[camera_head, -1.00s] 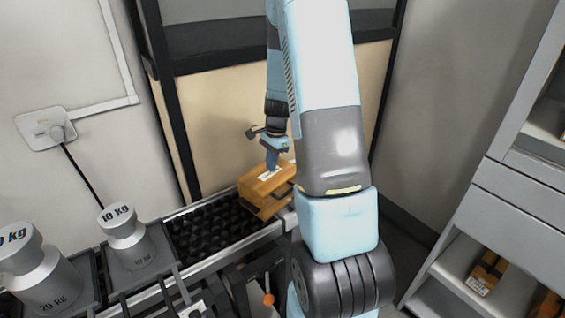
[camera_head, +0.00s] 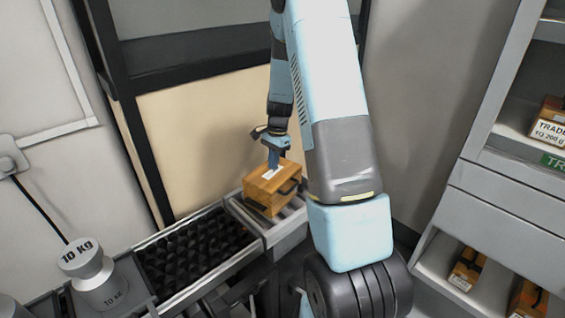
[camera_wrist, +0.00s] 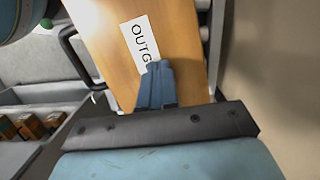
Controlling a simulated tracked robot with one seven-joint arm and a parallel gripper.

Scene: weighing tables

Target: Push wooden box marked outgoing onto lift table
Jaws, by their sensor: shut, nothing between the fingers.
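The wooden box (camera_head: 262,193) stands upright on a grey slatted platform (camera_head: 287,226), apparently the lift table, at the right end of a black roller track. In the wrist view the box (camera_wrist: 185,40) carries a white label reading "OUTG", the rest covered by my fingers. My gripper (camera_head: 273,163) points down at the box's top, by the label. In the wrist view my gripper (camera_wrist: 156,84) is shut with its fingers together, over or against the box; I cannot tell if it touches. My arm passes just right of the box.
The black roller track (camera_head: 200,250) left of the platform is bare. A 10 kg weight (camera_head: 90,275) stands at the lower left. A dark frame post (camera_head: 140,150) and wall are behind. Shelves (camera_head: 500,190) with small boxes stand on the right.

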